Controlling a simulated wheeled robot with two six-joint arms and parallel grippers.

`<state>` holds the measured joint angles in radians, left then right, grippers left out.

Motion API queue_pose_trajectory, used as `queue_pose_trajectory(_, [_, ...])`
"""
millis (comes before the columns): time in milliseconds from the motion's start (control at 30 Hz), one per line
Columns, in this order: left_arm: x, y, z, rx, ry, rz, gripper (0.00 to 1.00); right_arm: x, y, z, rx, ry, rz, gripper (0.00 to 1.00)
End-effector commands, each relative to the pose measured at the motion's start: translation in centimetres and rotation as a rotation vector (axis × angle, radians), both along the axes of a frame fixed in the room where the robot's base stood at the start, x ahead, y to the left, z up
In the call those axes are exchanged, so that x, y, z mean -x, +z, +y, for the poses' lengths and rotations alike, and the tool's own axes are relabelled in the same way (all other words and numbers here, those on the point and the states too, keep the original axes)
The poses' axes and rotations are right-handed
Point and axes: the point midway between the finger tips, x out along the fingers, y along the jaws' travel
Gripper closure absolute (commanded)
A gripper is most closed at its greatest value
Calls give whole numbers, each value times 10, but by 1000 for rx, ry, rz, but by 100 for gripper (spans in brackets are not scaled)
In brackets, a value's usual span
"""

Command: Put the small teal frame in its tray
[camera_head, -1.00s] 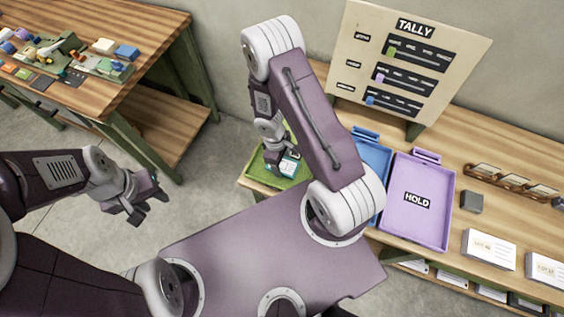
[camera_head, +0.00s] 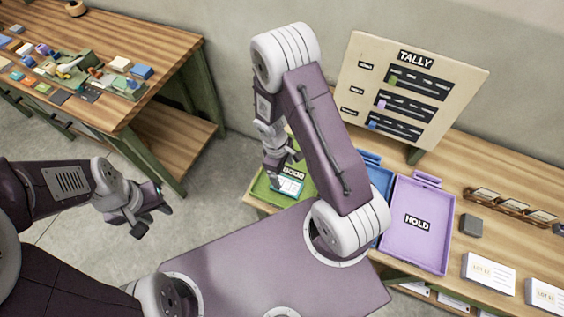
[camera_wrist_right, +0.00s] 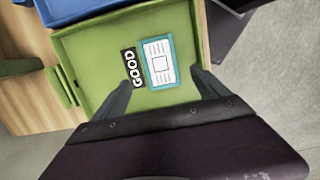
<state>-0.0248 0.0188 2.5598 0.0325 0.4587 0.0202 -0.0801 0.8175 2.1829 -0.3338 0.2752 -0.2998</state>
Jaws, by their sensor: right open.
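The small teal frame (camera_head: 291,187) lies flat in the green tray (camera_head: 261,188) labelled GOOD. In the right wrist view the teal frame (camera_wrist_right: 159,62) has a white printed face and lies beside the GOOD label, inside the green tray (camera_wrist_right: 85,52). My right gripper (camera_head: 281,172) is above the tray. In its wrist view its two fingers (camera_wrist_right: 161,80) are spread apart, one on each side of the frame, with nothing held. My left gripper (camera_head: 155,220) hangs over the floor at the left, fingers apart and empty.
A blue tray (camera_head: 372,159) and a purple HOLD tray (camera_head: 448,228) stand right of the green tray. The TALLY board (camera_head: 360,75) stands behind. White card blocks (camera_head: 490,272) lie at the right. A cluttered workbench (camera_head: 170,45) is at the far left.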

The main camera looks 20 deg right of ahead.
Motion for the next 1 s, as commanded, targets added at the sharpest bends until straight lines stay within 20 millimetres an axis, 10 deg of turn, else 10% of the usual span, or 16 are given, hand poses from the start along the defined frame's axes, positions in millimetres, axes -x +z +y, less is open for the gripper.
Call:
queue_pose_trajectory(433, [0,2,0,0,0,1,64,-4,45,4,-2,-22,-10,15])
queue_pose_trajectory(733, [0,1,0,0,0,0,64,29,144,6,-71,-560,-195,15])
queue_pose_trajectory(1000, [0,2,0,0,0,0,64,46,164,9,-108,-735,-236,15])
